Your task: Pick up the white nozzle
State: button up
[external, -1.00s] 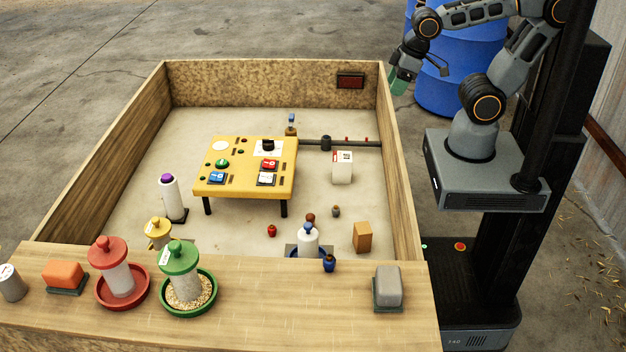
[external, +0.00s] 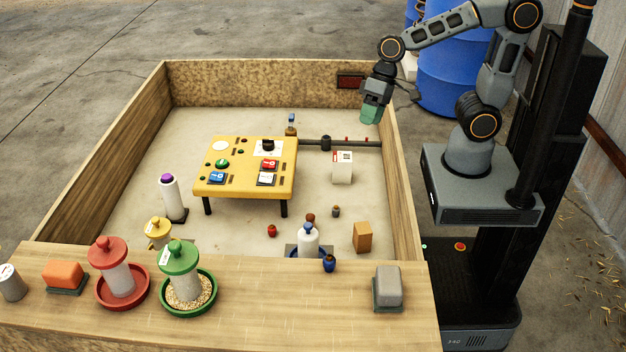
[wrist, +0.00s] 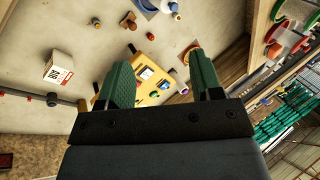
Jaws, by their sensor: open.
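I cannot make out a white nozzle for certain in either view. Small nozzle-like pieces stand on the pen floor: a red one (external: 272,230), a dark grey one (external: 336,211) and a blue one (external: 329,263) by the front board. My gripper (external: 371,115) hangs over the right side of the pen near the back corner, high above the floor. In the wrist view my gripper (wrist: 158,60) has its green fingers wide apart with nothing between them. The yellow table (wrist: 151,97) shows farther off beyond the fingers.
The yellow table (external: 205,188) with coloured buttons stands mid-pen. A white box (external: 342,173), a dark pipe (external: 360,143) and a wooden block (external: 362,237) lie right of it. Feeders, red (external: 109,252) and green (external: 178,258), stand on the front board. Wooden walls surround the pen.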

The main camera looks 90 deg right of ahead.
jog(key=w+a+f+m+t+y+b, duration=0.1)
jog(key=w+a+f+m+y+b, duration=0.15)
jog(key=w+f+m+b, duration=0.3)
jog(key=w+a+f+m+t+y+b, duration=0.1)
jog(key=w+a+f+m+y+b, duration=0.1)
jog(key=w+a+f+m, duration=0.4)
jog(key=w+a+f+m+t+y+b, duration=0.1)
jog(key=w+f+m+y+b, duration=0.15)
jog(key=w+f, duration=0.5)
jog(key=w+f+m+t+b, duration=0.1)
jog(key=w+f+m+b, duration=0.1)
jog(key=f, duration=0.4)
jog(key=w+f+m+t+b, duration=0.1)
jog(key=w+f+m+b, duration=0.1)
jog(key=f, duration=0.4)
jog(key=w+f+m+t+h+b, duration=0.1)
jog(key=w+f+m+b, duration=0.1)
jog(key=f, duration=0.4)
jog(key=shift+w+a+f+m, duration=0.2)
jog(key=shift+a+m, duration=0.1)
jog(key=shift+m, duration=0.4)
jog(key=shift+w+a+f, duration=0.15)
jog(key=shift+a+f, duration=0.05)
jog(key=shift+b+x, duration=0.65)
jog(key=shift+x, duration=2.8)
jog(key=c, duration=1)
